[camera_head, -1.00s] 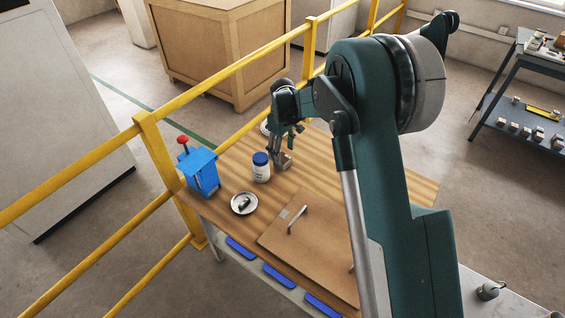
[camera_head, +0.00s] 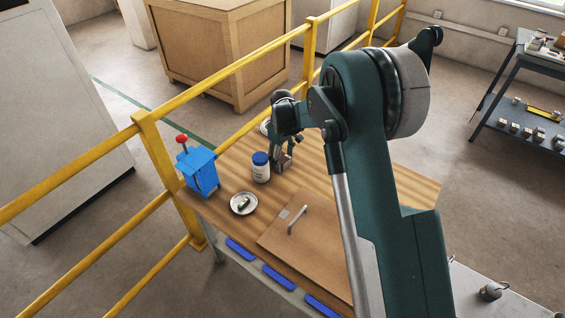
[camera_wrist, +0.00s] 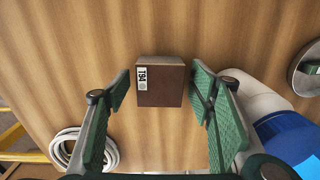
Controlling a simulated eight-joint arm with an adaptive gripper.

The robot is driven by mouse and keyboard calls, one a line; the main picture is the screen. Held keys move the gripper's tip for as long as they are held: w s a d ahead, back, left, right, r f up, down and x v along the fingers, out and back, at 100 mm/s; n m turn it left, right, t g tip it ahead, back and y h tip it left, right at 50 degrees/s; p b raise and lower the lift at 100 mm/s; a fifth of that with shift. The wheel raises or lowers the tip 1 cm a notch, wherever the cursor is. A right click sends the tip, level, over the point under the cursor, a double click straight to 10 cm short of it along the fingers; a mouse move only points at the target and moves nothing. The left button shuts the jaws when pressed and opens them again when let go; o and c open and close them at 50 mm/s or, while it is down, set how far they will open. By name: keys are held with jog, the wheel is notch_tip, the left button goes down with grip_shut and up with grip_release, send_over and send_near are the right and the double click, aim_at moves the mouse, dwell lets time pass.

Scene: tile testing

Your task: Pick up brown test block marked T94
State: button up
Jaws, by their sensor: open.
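The brown test block (camera_wrist: 163,83) with a white T94 label stands on the wooden table in the wrist view. My gripper (camera_wrist: 160,95) is open, with one green-padded finger on each side of the block. Gaps show between the block and both pads. In the head view my gripper (camera_head: 281,163) is low over the table, just right of the white bottle. The block cannot be made out clearly there.
A white bottle with a blue lid (camera_head: 261,167) stands close beside my gripper. A round dish (camera_head: 243,204) and a blue device with a red knob (camera_head: 200,170) are further left. A brown board with a handle (camera_head: 312,245) lies in front. Yellow rails (camera_head: 235,75) run behind the table.

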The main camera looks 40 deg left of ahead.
aim_at(283, 158)
jog(key=shift+c, duration=0.7)
jog(key=c, duration=1)
jog(key=shift+c, duration=0.2)
jog(key=shift+r, duration=0.15)
jog(key=shift+r+p, duration=1)
jog(key=shift+r, duration=3.9)
